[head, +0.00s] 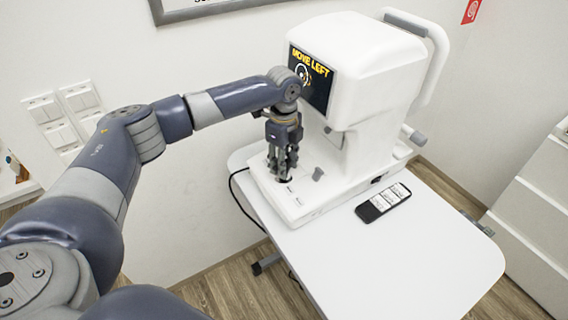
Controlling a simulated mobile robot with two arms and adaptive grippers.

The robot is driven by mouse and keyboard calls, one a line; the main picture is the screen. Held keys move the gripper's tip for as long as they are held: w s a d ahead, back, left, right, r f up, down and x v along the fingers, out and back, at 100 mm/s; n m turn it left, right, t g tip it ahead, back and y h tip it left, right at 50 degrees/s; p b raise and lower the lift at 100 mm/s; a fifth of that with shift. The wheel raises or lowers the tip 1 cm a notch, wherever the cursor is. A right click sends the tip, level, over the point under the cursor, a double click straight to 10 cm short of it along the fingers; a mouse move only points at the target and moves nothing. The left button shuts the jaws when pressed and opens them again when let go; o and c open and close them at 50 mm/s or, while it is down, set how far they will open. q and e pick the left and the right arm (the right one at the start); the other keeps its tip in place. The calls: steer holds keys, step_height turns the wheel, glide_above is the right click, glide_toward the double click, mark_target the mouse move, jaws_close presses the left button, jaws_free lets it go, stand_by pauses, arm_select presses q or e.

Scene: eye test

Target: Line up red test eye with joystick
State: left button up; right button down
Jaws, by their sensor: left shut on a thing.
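A white eye-test machine (375,75) stands on a white table (420,260). Its dark screen (318,84) shows "MOVE LEFT" in yellow above a round eye figure; my wrist is close beside the screen's left edge. No red eye can be made out at this size. My left gripper (283,172) points down at the machine's base (310,200) and is shut on the joystick (284,179), which is mostly hidden by the fingers. A small grey knob (318,174) stands on the base to the right of the gripper. My right gripper is not in view.
A black device with white labels (384,202) lies on the table right of the machine's base. A dark cable (236,190) hangs at the table's left edge. White drawers (535,220) stand at the right. The table's front is clear.

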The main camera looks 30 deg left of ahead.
arm_select(q)
steer(key=shift+w+a, duration=0.3)
steer(key=shift+w, duration=0.25)
stand_by(0.4)
steer(key=o, duration=1.1)
step_height(320, 180, up, 12)
